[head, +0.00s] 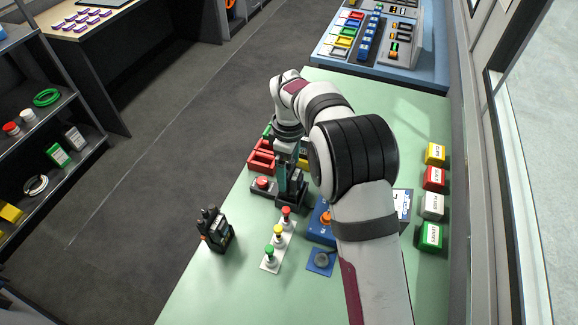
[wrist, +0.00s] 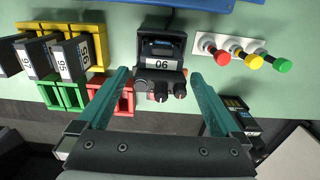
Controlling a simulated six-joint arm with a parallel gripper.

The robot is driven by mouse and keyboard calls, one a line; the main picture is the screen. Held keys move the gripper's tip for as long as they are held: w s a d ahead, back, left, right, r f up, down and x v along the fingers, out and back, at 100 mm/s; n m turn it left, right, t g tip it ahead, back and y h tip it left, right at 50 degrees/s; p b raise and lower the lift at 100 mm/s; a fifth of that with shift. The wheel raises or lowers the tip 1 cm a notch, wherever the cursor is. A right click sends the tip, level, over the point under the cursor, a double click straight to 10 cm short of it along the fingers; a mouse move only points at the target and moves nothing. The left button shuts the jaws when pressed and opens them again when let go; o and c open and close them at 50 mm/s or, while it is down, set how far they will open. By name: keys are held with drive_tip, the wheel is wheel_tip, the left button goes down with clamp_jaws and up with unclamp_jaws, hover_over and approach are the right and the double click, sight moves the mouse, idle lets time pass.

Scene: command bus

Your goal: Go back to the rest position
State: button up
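My gripper (head: 291,176) is open over the middle of the green table in the head view. In the wrist view its two teal fingers (wrist: 159,75) stand wide apart with nothing held. A black handset-like unit labelled 06 (wrist: 161,66) lies ahead between the fingertips, with visible gaps on both sides. Its black base (head: 291,203) shows below the gripper in the head view; the gripper partly hides the unit. My arm reaches in from the lower right, bent over the table.
A black radio-like unit (head: 215,232) stands near the left table edge. A plate with red, yellow and green buttons (head: 278,233) lies close by. Coloured frames (head: 262,155) are beyond the gripper. Labelled boxes (head: 433,178) line the right side; a control console (head: 372,38) is at the back.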

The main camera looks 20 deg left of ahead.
drive_tip(key=shift+r, duration=3.55)
drive_tip(key=s+d+r+m+y, duration=0.1)
drive_tip(key=s+d+r+m, duration=0.3)
drive_tip(key=s+d+m, duration=0.3)
drive_tip(key=s+d+r+m, duration=0.5)
drive_tip(key=d, duration=0.5)
drive_tip(key=s+d+f+m, duration=0.2)
drive_tip(key=s+m, duration=0.3)
drive_tip(key=s, duration=0.3)
drive_tip(key=s+d+f+m, duration=0.2)
drive_tip(key=s+d+m, duration=0.2)
drive_tip(key=s, duration=0.5)
drive_tip(key=m, duration=0.2)
drive_tip(key=shift+d+f+m+y, duration=0.2)
drive_tip(key=shift+d+m+y, duration=0.1)
drive_tip(key=shift+y, duration=0.1)
